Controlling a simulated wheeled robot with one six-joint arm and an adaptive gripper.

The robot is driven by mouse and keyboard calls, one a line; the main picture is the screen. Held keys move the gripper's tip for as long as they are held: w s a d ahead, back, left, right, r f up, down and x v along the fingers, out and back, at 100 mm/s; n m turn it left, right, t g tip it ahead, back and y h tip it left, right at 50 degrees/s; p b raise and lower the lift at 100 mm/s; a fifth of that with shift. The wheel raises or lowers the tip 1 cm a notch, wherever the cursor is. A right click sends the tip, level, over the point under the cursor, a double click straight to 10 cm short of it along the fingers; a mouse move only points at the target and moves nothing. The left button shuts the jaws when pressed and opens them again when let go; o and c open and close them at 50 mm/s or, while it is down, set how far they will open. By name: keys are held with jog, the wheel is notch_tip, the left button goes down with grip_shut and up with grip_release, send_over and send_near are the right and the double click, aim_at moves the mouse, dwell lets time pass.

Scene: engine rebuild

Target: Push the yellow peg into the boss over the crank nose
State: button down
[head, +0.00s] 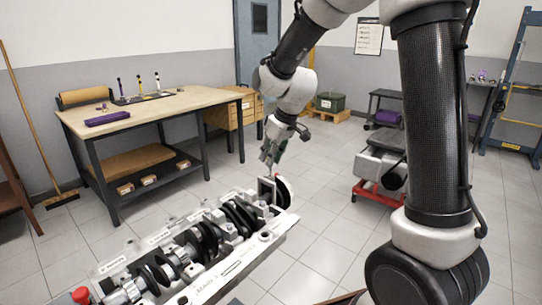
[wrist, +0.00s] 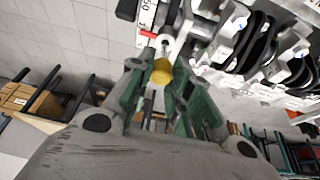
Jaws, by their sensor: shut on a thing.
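My gripper (head: 270,156) hangs at the end of my arm, just above the far end of the engine block (head: 232,272). In the wrist view its green fingers (wrist: 158,82) are closed around the yellow peg (wrist: 161,71), whose yellow round end shows between the fingertips. A small silver round part (wrist: 166,42), possibly the boss, lies just beyond the peg; I cannot tell whether they touch. The crankshaft (head: 160,277) with dark webs lies along the block, and its webs also show in the wrist view (wrist: 262,42). The peg cannot be made out in the head view.
A wooden-topped workbench (head: 150,108) at the left carries a purple case (head: 107,118) and upright pegs on a dark tray. A red-based stand (head: 377,192) holds a grey machine part at the right. Tiled floor between them is clear.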

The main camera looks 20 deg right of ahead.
aim_at(271, 174)
jog(key=shift+f, duration=2.1)
dwell(0.8)
jog(key=c, duration=1.5)
grip_release()
jog(key=shift+c, duration=0.2)
jog(key=shift+r, duration=0.2)
jog(key=shift+r, duration=1.3)
jog(key=shift+o, duration=0.3)
jog(key=o, duration=0.5)
